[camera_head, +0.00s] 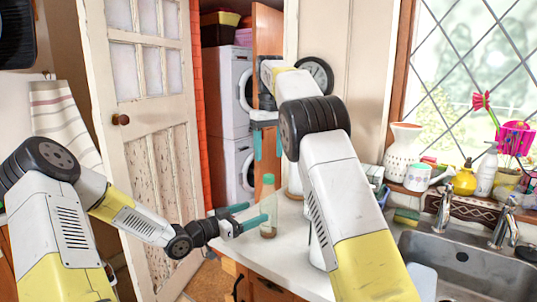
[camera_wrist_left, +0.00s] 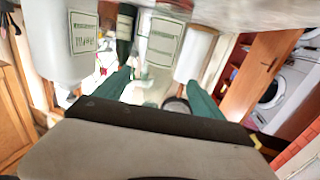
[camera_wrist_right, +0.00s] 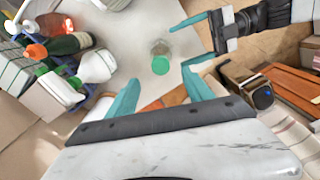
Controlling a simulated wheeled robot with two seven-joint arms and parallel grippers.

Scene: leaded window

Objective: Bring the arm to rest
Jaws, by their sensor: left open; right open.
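My left gripper (camera_head: 259,212) is open and low over the counter, its teal fingers pointing right toward a clear bottle with a green cap (camera_head: 268,181). In the head view one finger overlaps the bottle. In the right wrist view the bottle (camera_wrist_right: 160,64) stands just beyond the fingertips of the left gripper (camera_wrist_right: 179,46), with no grip on it. My right gripper (camera_head: 267,158) is open and empty, raised higher and farther back with its fingers pointing down. Its own wrist view looks down on the bottle from above.
The white counter (camera_head: 285,262) holds the bottle. A sink (camera_head: 465,262) with taps lies at the right. A panelled door (camera_head: 150,130) stands at the left, and stacked washing machines (camera_head: 228,95) stand behind.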

